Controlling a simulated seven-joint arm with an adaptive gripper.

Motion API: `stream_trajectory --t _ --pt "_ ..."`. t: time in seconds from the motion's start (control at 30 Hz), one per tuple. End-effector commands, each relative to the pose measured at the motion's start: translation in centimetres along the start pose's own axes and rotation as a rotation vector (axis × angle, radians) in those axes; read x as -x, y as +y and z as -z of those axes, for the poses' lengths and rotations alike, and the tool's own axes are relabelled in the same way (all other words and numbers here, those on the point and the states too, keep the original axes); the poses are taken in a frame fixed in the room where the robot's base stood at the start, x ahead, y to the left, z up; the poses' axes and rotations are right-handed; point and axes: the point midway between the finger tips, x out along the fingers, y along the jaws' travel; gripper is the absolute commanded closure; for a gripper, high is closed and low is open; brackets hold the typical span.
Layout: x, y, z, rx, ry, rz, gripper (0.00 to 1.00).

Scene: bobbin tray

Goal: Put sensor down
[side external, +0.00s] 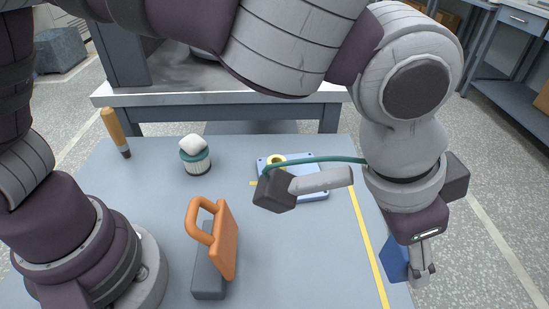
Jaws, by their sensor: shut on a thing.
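My gripper (424,271) is at the right side of the table, near its edge, with its fingers pointing down. It is shut on a flat blue piece (393,262), taken to be the sensor, which shows to the left of the fingers. The fingers and wrist hide part of the piece, and I cannot tell whether it touches the table. The light blue bobbin tray (310,193) lies at the back middle of the table, partly hidden behind my arm's parts. A yellow round piece (277,159) shows at the tray.
An orange handled thing (226,240) stands against a grey block (209,276) at the front. Yellow tape (368,246) marks the right side.

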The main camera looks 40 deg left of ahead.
Motion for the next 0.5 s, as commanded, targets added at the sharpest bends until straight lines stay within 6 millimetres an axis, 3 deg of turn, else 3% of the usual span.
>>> stream_trajectory --t 0.27,0.5 --pt "0.0 -6.3 -0.5 0.266 0.001 0.11 1.0" --pt "1.0 -15.7 -3.3 0.7 0.002 0.29 1.0"
